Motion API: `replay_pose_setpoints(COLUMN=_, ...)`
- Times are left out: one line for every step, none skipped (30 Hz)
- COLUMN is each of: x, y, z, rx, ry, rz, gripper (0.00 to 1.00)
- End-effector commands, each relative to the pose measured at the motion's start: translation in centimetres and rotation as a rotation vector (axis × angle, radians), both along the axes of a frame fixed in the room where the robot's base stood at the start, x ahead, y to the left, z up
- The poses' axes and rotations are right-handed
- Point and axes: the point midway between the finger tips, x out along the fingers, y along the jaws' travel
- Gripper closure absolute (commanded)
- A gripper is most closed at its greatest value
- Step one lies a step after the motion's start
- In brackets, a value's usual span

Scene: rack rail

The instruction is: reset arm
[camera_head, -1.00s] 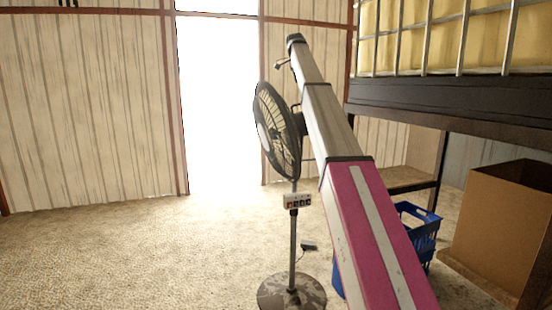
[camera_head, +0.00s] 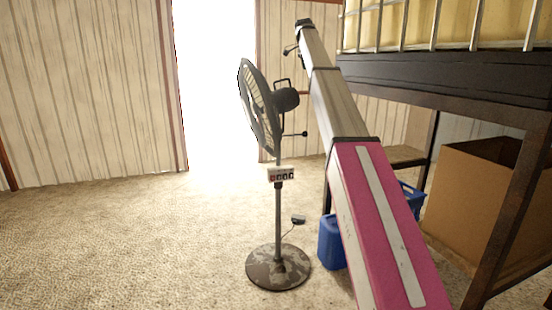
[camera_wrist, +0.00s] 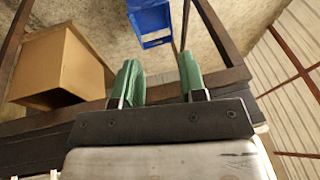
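My arm crosses the head view from the lower right up to the top centre, with a pink section below and grey sections above. My gripper (camera_wrist: 158,75) shows in the wrist view with its two green fingers apart and nothing between them. Beyond the fingers are the floor, a dark frame beam and a blue crate (camera_wrist: 151,20). In the head view I cannot make out the fingers.
A standing fan (camera_head: 262,110) is just left of my arm. A dark-framed rack (camera_head: 450,75) and a cardboard box (camera_head: 468,200) are on the right. A blue container (camera_head: 331,243) stands beside the fan's base. The carpeted floor (camera_head: 120,240) at left is clear.

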Motion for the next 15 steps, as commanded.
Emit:
replay_pose_setpoints(x=-0.4, y=-0.1, z=-1.3, rx=-0.001, ry=0.005, rz=0.011, gripper=0.62)
replay_pose_setpoints(x=-0.5, y=-0.1, z=-2.0, rx=-0.002, ry=0.008, rz=0.019, gripper=0.62)
replay_pose_setpoints(x=-0.7, y=-0.2, z=-3.0, rx=-0.004, ry=0.012, rz=0.029, gripper=0.62)
replay_pose_setpoints(x=-0.8, y=-0.2, z=-3.9, rx=-0.006, ry=0.015, rz=0.039, gripper=0.62)
replay_pose_setpoints(x=-1.0, y=-0.3, z=-4.7, rx=-0.007, ry=0.02, rz=0.048, gripper=0.62)
replay_pose_setpoints(x=-1.2, y=-0.3, z=-5.8, rx=-0.008, ry=0.024, rz=0.061, gripper=0.62)
replay_pose_setpoints(x=-1.4, y=-0.4, z=-6.8, rx=-0.01, ry=0.029, rz=0.072, gripper=0.62)
replay_pose_setpoints(x=-1.6, y=-0.4, z=-7.7, rx=-0.012, ry=0.034, rz=0.082, gripper=0.62)
replay_pose_setpoints(x=-2.0, y=-0.5, z=-9.2, rx=-0.014, ry=0.04, rz=0.099, gripper=0.62)
replay_pose_setpoints(x=-2.2, y=-0.6, z=-10.3, rx=-0.015, ry=0.043, rz=0.112, gripper=0.62)
replay_pose_setpoints(x=-2.6, y=-0.6, z=-11.6, rx=-0.016, ry=0.05, rz=0.126, gripper=0.62)
replay_pose_setpoints(x=-3.1, y=-0.7, z=-13.5, rx=-0.019, ry=0.059, rz=0.148, gripper=0.62)
replay_pose_setpoints(x=-3.6, y=-0.8, z=-14.9, rx=-0.02, ry=0.065, rz=0.166, gripper=0.62)
replay_pose_setpoints(x=-4.1, y=-0.9, z=-16.6, rx=-0.021, ry=0.073, rz=0.185, gripper=0.62)
replay_pose_setpoints(x=-5.0, y=-1.0, z=-19.0, rx=-0.025, ry=0.083, rz=0.213, gripper=0.62)
